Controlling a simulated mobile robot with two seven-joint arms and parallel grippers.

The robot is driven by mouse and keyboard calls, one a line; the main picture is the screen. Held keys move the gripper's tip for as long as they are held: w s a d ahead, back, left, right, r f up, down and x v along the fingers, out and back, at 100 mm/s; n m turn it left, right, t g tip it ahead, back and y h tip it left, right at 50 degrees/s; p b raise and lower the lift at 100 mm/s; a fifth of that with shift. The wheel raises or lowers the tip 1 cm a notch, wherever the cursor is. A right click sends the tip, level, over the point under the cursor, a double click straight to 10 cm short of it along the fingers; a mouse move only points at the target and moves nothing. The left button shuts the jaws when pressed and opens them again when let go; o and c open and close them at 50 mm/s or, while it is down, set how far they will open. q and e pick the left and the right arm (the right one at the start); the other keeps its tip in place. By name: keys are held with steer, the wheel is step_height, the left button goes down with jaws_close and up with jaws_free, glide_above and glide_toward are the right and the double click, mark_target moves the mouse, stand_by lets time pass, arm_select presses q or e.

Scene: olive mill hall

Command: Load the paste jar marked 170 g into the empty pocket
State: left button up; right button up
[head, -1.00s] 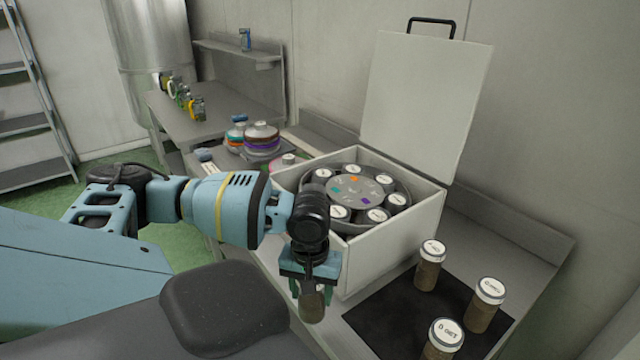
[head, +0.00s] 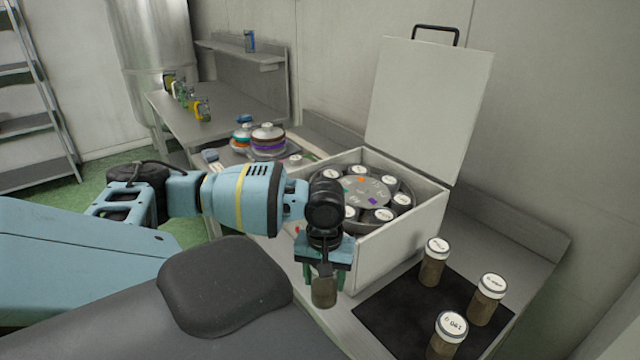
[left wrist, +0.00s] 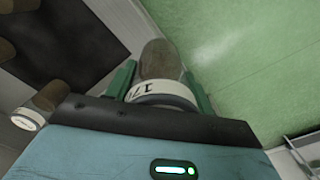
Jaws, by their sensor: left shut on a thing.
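My left gripper (head: 325,272) is shut on a brown paste jar (head: 323,292) with a white cap band. In the left wrist view the jar (left wrist: 160,62) sits between the green fingers, and its band shows a partly visible mark that looks like 170. The gripper holds it in front of the white box (head: 398,248), below the rim. The box is open and holds a round grey carousel (head: 362,190) with several white-capped jars in its pockets. My arm covers the carousel's near left part, and I cannot make out an empty pocket. My right gripper is out of view.
Three similar jars stand on a black mat (head: 385,318) right of the box; the nearest jar (head: 449,335) seems marked 190 g. The raised lid (head: 430,110) stands behind the box. Stacked discs (head: 268,140) sit on the bench beyond my arm.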

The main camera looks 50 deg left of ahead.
arm_select(q)
steer(key=w+d+r+m, duration=0.1)
steer(key=d+r+m, duration=0.1)
steer(key=d, duration=0.6)
steer(key=w+d+r+m, duration=0.2)
steer(key=d+m, duration=0.3)
steer(key=d, duration=0.4)
steer(key=shift+r, duration=0.35)
steer(key=shift+a, duration=0.15)
